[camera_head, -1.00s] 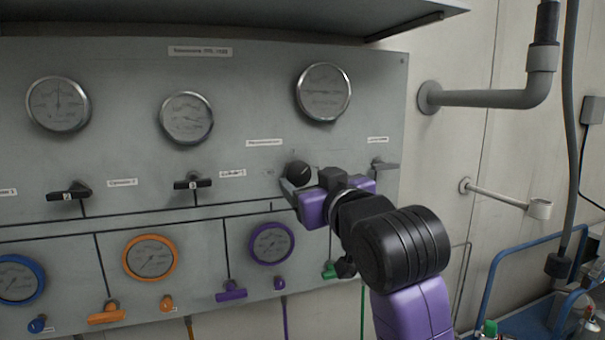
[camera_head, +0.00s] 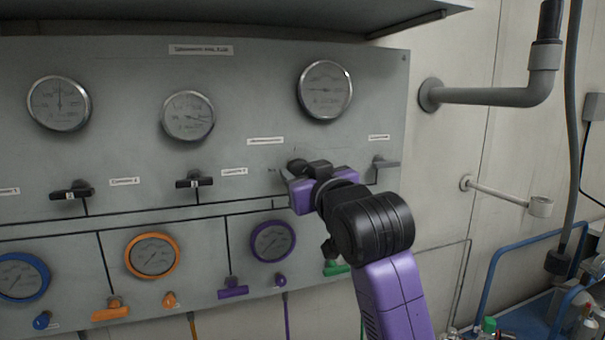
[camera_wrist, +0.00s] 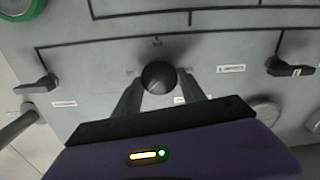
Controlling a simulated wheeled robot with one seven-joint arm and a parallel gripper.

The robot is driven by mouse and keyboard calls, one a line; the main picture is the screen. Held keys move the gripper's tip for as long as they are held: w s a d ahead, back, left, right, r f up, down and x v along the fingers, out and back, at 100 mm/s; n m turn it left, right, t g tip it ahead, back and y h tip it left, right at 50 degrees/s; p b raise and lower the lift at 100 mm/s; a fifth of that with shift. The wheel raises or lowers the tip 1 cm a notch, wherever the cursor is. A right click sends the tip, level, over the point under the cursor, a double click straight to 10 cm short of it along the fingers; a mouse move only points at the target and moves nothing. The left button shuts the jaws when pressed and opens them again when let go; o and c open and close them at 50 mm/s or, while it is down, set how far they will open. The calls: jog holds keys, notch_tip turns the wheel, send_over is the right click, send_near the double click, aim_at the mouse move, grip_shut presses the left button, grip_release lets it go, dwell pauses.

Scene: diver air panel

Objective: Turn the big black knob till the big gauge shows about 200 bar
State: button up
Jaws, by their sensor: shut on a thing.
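The big black knob (camera_wrist: 159,76) sits between my two fingertips in the wrist view, with its round face visible. In the head view only a dark bit of the knob (camera_head: 297,164) shows; my gripper hides the rest. My gripper (camera_head: 293,174) is shut on the knob, its fingers on either side of it in the wrist view (camera_wrist: 159,84). The big gauge (camera_head: 325,91), round with a silver rim, is on the grey panel above the knob. Its needle seems to lie toward the left, but the scale is too small to read.
Two smaller silver gauges (camera_head: 59,103) (camera_head: 188,116) and black valve handles (camera_head: 70,190) (camera_head: 194,180) are to the left. Coloured gauges and valves, including a purple gauge (camera_head: 272,241), line the lower panel.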

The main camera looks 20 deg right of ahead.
jog(key=shift+m, duration=0.3)
jog(key=shift+r+m+p, duration=0.1)
jog(key=shift+m+p, duration=0.3)
jog(key=shift+m, duration=0.1)
jog(key=m+p, duration=0.1)
jog(key=m, duration=0.3)
jog(key=m+p, duration=0.1)
jog(key=m, duration=0.3)
jog(key=shift+d, duration=0.15)
jog(key=m, duration=0.3)
jog(key=shift+m+p, duration=0.3)
jog(key=shift+p, duration=0.05)
jog(key=m, duration=0.3)
jog(key=shift+f+m, duration=0.25)
jog(key=shift+m, duration=0.05)
jog(key=m, duration=0.3)
jog(key=shift+m, duration=0.4)
jog(key=m, duration=0.6)
jog(key=shift+d+f+b, duration=0.1)
jog(key=shift+f+b, duration=0.15)
jog(key=shift+b, duration=0.1)
